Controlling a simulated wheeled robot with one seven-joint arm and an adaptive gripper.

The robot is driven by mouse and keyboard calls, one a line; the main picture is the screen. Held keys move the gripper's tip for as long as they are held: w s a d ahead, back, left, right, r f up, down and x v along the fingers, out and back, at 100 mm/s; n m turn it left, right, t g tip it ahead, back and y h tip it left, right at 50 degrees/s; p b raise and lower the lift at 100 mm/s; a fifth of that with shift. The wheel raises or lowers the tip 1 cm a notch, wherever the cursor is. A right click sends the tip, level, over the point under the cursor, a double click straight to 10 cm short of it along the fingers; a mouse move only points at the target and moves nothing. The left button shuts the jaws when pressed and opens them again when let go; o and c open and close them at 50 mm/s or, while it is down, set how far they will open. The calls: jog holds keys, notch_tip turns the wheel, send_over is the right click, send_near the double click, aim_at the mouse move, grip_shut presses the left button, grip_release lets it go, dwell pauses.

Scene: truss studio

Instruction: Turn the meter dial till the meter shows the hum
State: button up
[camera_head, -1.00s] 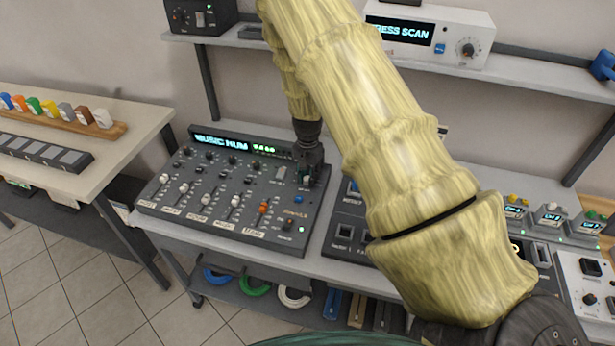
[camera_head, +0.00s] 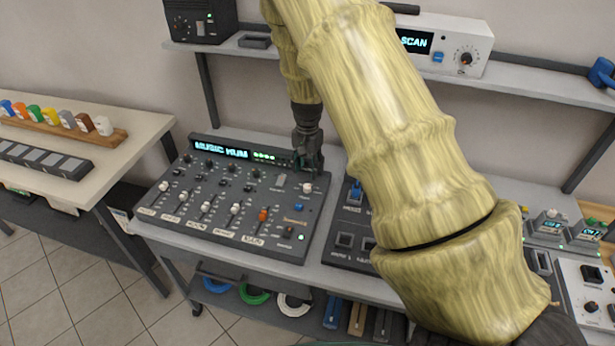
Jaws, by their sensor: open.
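The mixing console (camera_head: 215,228) is a dark sloped panel on the middle bench, with slider columns and rows of knobs. Its meter display (camera_head: 221,149) reads "MUSIC HUM" in pale blue, with small green lights to its right. My gripper (camera_head: 309,166) is open at the console's upper right corner, pointing down close above the panel. A pale round knob (camera_head: 307,188) shows just below the fingers; I cannot tell whether they touch it or whether it is the meter dial. Some of the panel under the fingers is hidden.
My yellow arm crosses the middle and hides part of the bench. A button panel (camera_head: 345,242) lies right of the console. A shelf (camera_head: 540,80) with a white "SCAN" device (camera_head: 470,48) and black box (camera_head: 201,20) is above. Coloured pieces (camera_head: 51,115) stand on the left table.

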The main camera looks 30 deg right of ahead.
jog(key=shift+r, duration=2)
